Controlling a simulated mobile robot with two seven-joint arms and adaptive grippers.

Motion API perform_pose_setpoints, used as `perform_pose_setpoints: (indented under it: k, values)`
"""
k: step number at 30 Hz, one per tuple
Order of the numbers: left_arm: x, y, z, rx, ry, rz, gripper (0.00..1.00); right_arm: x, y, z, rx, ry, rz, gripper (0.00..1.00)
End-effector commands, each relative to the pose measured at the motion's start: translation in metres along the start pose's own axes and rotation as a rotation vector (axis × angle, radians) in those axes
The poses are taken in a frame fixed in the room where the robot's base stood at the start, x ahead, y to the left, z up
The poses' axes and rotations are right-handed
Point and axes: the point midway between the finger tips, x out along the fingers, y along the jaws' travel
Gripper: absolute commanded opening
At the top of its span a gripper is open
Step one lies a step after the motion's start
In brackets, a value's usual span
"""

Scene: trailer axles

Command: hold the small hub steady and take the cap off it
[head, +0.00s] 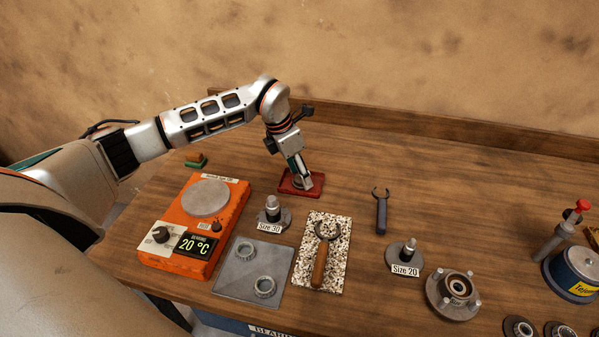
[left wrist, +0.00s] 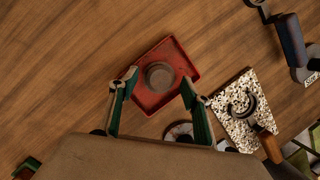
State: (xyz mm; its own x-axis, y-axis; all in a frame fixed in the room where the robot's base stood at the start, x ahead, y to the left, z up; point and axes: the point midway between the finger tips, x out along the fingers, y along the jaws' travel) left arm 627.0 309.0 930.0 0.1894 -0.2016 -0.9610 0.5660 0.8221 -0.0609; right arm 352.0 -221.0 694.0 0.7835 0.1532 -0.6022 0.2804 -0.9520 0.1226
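A flanged hub (head: 455,292) with studs around its rim sits at the right front of the bench. Its centre looks open, with a ring inside and no cap on it. A red tray (head: 314,191) lies at the back middle. In the left wrist view a dark round cap-like piece (left wrist: 160,76) lies in the red tray (left wrist: 183,60). My left gripper (head: 303,183) is over the tray. In the left wrist view its green-sided fingers (left wrist: 159,82) are spread, with the round piece between and beyond their tips, apart from both. My right gripper is not in view.
An orange heater (head: 222,231) and a grey plate (head: 232,283) with two bearing rings stand at left. A speckled mat (head: 336,272) bears a wooden-handled tool. "Size 30" (head: 272,213) and "Size 20" (head: 407,256) posts, a wrench (head: 381,212) and a blue pot (head: 570,277) stand around.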

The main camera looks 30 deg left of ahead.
Motion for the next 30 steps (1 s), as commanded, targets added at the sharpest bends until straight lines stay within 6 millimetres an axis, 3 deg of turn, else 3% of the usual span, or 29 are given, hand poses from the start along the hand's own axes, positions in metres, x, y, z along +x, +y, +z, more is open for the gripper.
perform_pose_setpoints:
  k: [11, 24, 30]
  values:
    - [-0.009, 0.001, 0.001, -0.001, -0.001, 0.001, 0.48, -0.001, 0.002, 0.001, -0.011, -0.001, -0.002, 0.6]
    - [-0.091, 0.001, 0.002, 0.0, -0.003, 0.003, 0.48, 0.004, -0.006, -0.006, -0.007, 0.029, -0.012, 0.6]
    - [-0.116, 0.0, 0.001, 0.0, -0.002, 0.001, 0.48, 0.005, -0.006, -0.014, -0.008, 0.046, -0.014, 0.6]
